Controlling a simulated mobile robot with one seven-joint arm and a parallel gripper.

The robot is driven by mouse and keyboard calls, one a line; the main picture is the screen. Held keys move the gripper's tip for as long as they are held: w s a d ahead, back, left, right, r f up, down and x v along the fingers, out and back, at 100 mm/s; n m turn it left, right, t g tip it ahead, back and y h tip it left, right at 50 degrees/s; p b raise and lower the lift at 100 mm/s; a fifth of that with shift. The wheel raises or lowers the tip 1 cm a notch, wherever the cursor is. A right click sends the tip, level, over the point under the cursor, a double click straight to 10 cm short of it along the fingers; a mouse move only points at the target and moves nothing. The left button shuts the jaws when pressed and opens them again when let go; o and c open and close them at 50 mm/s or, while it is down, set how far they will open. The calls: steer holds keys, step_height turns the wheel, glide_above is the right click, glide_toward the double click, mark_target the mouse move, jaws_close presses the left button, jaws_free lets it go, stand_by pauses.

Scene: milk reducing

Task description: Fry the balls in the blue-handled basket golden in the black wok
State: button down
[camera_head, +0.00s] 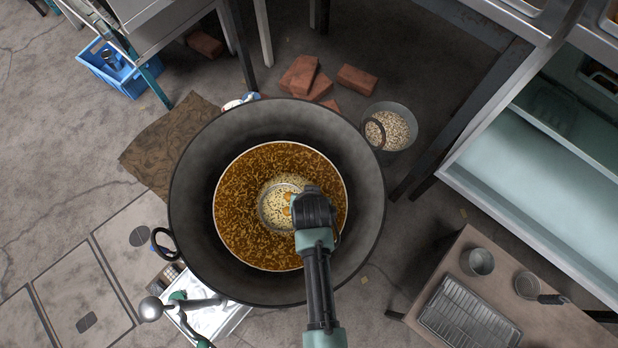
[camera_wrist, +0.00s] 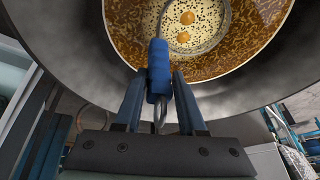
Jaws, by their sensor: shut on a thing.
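The black wok (camera_head: 192,205) holds brown, bubbling oil (camera_head: 240,225). The round basket (camera_head: 270,212) is in the oil near the wok's middle, with pale bubbles over it. In the wrist view the basket (camera_wrist: 206,42) shows two orange-golden balls (camera_wrist: 187,18) inside. More balls may be hidden by the gripper or the picture edge. My gripper (camera_wrist: 158,88) is shut on the basket's blue handle (camera_wrist: 159,65), above the wok's near side. In the head view my gripper (camera_head: 312,208) covers the handle and the right part of the basket.
A wooden table (camera_head: 430,300) with a wire rack (camera_head: 468,318) and metal cups (camera_head: 478,262) stands at the lower right. A bucket of pale bits (camera_head: 400,118) and bricks (camera_head: 357,79) lie behind the wok. A blue crate (camera_head: 120,72) is at the upper left.

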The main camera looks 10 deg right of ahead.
steer(key=shift+r, duration=0.15)
step_height(320, 180, up, 18)
steer(key=p, duration=1.8)
steer(key=shift+r, duration=0.25)
steer(key=shift+w+p, duration=0.1)
steer(key=shift+p, duration=0.2)
stand_by(0.8)
step_height(320, 180, up, 4)
steer(key=p, duration=0.4)
